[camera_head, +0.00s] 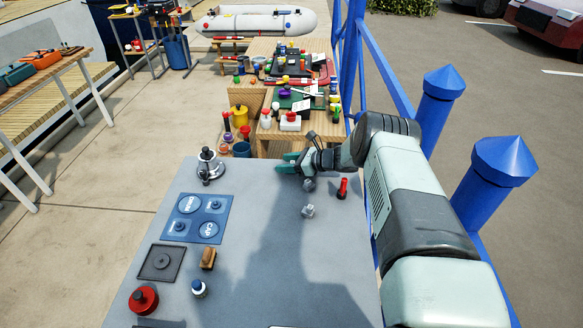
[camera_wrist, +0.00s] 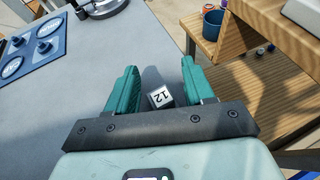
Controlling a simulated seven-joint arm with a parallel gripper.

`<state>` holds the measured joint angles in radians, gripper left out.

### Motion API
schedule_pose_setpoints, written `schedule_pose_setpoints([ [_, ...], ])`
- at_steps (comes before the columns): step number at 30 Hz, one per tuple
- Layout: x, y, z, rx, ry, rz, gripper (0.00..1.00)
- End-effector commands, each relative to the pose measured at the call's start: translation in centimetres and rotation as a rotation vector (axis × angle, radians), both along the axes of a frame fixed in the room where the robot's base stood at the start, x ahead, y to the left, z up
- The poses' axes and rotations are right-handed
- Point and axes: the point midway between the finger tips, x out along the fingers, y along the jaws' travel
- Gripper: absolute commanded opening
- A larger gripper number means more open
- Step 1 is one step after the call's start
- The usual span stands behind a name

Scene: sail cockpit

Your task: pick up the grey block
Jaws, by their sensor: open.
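A small grey block (camera_head: 308,211) with pale markings sits on the grey table. A darker grey piece (camera_head: 309,185) sits just behind it, below my gripper (camera_head: 288,162). In the wrist view, a grey block (camera_wrist: 160,97) with a white face marked "12" shows in the gap between the teal fingers of my gripper (camera_wrist: 158,66). I cannot tell which of the two grey pieces it is, or whether a finger touches it. My gripper is open, near the table's far edge.
A red bottle-like piece (camera_head: 342,188) stands right of the blocks. Blue railing (camera_head: 385,65) borders the right. The table's middle is clear.

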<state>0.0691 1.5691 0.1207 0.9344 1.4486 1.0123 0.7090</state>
Motion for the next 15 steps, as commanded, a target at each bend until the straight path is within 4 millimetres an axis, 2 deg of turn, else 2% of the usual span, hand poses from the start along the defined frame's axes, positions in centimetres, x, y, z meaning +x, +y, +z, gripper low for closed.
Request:
schedule_pose_setpoints([
  [7,0.1,0.19,-0.1,0.0,0.001,-0.001,0.53],
  [15,0.09,0.16,-0.11,-0.001,0.001,-0.001,0.13],
])
